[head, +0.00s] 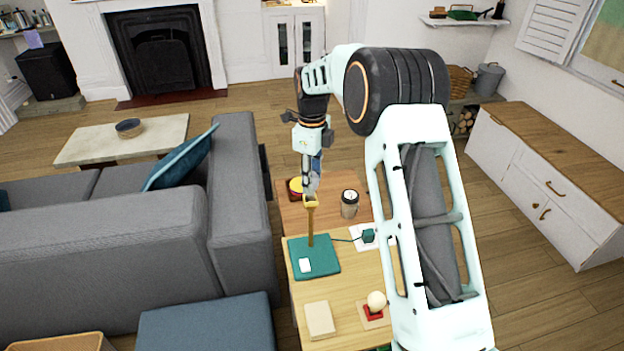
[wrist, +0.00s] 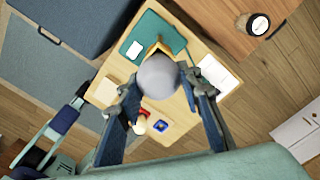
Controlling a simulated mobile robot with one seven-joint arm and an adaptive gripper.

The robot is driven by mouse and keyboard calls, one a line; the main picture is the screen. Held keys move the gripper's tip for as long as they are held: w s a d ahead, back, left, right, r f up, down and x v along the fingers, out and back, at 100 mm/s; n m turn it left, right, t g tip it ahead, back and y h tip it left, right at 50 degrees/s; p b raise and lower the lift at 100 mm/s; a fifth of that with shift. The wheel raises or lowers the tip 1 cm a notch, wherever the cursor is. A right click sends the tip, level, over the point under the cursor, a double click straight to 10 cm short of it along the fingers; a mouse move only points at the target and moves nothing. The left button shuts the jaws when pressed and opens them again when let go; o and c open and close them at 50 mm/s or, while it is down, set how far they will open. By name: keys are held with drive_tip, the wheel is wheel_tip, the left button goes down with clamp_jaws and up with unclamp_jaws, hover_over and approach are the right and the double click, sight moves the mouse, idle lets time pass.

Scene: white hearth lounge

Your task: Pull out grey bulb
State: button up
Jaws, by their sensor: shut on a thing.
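The grey bulb (wrist: 158,76) is round and pale. My gripper (wrist: 160,92) is shut on it in the wrist view, with a finger on each side. In the head view my gripper (head: 312,184) points down over a yellow-brown lamp post (head: 310,225), and the bulb (head: 313,183) shows partly between the fingers. The post stands upright on a teal base (head: 325,262) with a white piece (head: 305,265) on it. The bulb is right at the top of the post; I cannot tell whether it still sits in the socket.
A cream ball on a red holder (head: 374,313) and a beige block (head: 320,319) lie on the near table. A teal plug (head: 368,236) with a cable is beside the base. A dark cup (head: 349,204) stands behind. A grey sofa (head: 236,195) is left.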

drive_tip(key=shift+r+p, duration=1.2)
drive_tip(key=shift+r, duration=0.7)
drive_tip(key=shift+d, duration=0.1)
